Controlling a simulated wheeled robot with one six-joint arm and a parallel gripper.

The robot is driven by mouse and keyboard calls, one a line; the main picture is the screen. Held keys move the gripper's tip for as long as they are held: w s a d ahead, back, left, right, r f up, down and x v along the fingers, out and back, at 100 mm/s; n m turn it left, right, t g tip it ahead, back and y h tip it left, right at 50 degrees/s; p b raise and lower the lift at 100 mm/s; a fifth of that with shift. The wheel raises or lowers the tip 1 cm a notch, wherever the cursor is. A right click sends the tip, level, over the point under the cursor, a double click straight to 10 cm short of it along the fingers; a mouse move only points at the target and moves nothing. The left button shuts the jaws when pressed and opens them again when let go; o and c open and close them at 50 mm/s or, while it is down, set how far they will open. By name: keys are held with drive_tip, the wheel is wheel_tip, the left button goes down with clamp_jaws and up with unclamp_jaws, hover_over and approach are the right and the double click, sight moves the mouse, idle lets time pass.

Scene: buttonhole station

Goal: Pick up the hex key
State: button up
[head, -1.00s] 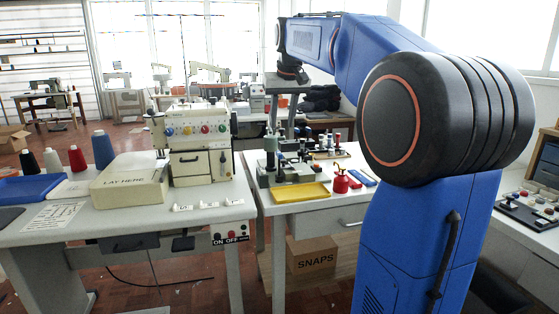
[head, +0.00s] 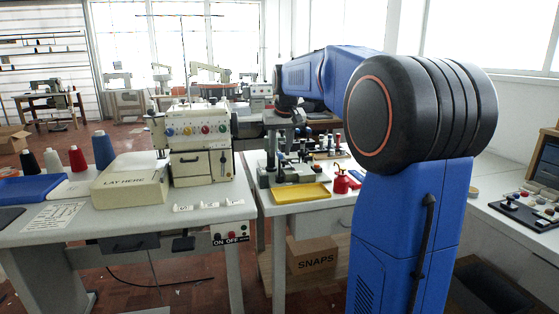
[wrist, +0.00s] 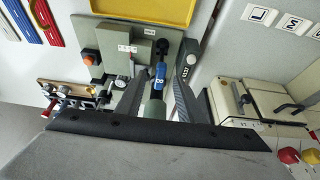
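I cannot pick out a hex key for certain in either view. In the wrist view my gripper (wrist: 161,72) is open, with its two dark fingers apart. A blue handle-like piece (wrist: 159,78) with a white mark shows between the fingers; I cannot tell whether it touches them. A dark grey bar (wrist: 188,60) with a printed number lies just right of it. Both are at the grey-green bench machine (wrist: 130,45), which also shows in the head view (head: 296,173). In the head view, my arm's end hangs over the back of that table, its fingers not clear.
A yellow tray (head: 302,193) lies before the machine, with a red can (head: 341,183) to its right. The cream buttonhole machine (head: 200,150) and white size tags (head: 208,206) are on the left table. A small fixture with knobs (wrist: 75,93) stands left in the wrist view.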

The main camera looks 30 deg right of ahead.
drive_tip(key=x, duration=0.2)
drive_tip(key=shift+w+f, duration=0.1)
drive_tip(key=shift+f, duration=0.2)
clamp_jaws()
drive_tip(key=shift+r, duration=0.15)
